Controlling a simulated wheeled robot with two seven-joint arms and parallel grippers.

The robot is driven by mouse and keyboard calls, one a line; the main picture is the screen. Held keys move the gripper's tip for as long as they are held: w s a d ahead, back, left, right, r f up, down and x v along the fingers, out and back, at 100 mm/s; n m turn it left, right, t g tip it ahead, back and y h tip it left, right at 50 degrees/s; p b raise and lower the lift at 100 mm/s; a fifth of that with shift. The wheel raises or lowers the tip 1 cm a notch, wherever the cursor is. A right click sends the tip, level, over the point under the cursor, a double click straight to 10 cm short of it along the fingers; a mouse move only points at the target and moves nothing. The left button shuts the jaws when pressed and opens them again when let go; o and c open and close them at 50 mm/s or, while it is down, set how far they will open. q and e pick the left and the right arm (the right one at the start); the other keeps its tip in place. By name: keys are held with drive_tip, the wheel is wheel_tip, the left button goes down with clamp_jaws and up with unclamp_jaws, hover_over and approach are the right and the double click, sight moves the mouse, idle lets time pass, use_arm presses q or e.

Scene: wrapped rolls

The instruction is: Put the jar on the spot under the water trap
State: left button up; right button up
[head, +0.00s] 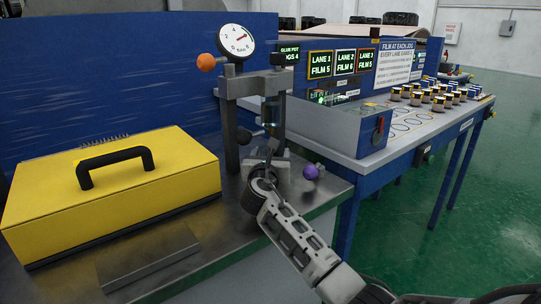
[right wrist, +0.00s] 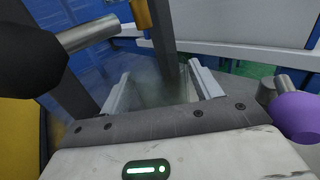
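My right gripper (head: 268,149) reaches in from the lower right, in front of the dark metal stand on the bench. Its fingers (right wrist: 160,85) stand apart in the right wrist view. A hazy greenish-grey patch lies between them, and I cannot make out a solid object there. A narrow glassy part with a bluish tint (head: 271,112), which looks like the water trap, hangs in the stand just above the gripper. I cannot clearly tell the jar or the spot under the trap; the gripper and stand cover that area. My left gripper is not in view.
A yellow case (head: 150,190) with a black handle is at left. A gauge (head: 236,41), an orange knob (head: 206,62) and a purple knob (head: 311,172) surround the stand. A side table (head: 400,150) at right holds several small capped jars (head: 438,104).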

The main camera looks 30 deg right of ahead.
drive_tip(key=shift+o, duration=0.5)
drive_tip(key=shift+r, duration=0.1)
drive_tip(key=p+v, duration=0.1)
drive_tip(key=v, duration=1)
drive_tip(key=shift+s+a, duration=0.35)
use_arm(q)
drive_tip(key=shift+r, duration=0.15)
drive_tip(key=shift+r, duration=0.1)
